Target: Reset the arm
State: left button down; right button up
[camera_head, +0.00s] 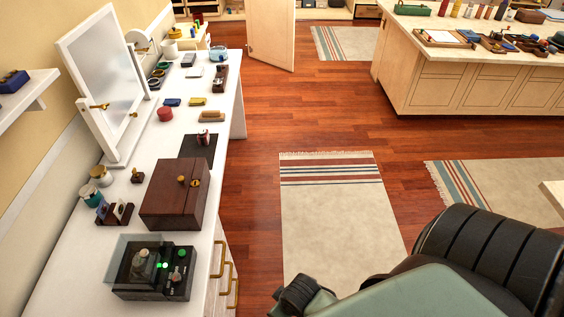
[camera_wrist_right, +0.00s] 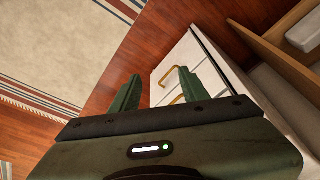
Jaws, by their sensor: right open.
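My right arm (camera_head: 420,292), green-grey with a black ribbed cover, comes in at the lower right of the head view, over the rug and floor. My right gripper (camera_wrist_right: 160,74) shows in the right wrist view with its two green fingers spread apart. Nothing is between them. A white drawer front (camera_wrist_right: 182,72) with brass handles shows behind the fingers. My left arm and gripper are not in view.
A white dressing table (camera_head: 60,270) runs along the left, with a brown wooden box (camera_head: 160,212), a black device with a green light (camera_head: 155,285), a mirror (camera_head: 105,80) and small items. A wooden island (camera_head: 455,90) stands at back right. The floor between is clear, with striped rugs (camera_head: 335,225).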

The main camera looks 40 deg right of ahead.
dwell(0.5)
jog(key=s+d+f+g+b, duration=0.1)
jog(key=s+d+f, duration=0.1)
jog(key=s+f, duration=0.8)
jog(key=s+d+f+b, duration=0.2)
jog(key=s+f, duration=0.8)
jog(key=f, duration=0.5)
jog(key=shift+d+f+g+h, duration=0.3)
jog(key=shift+d+g, duration=0.1)
jog(key=shift+s, duration=0.1)
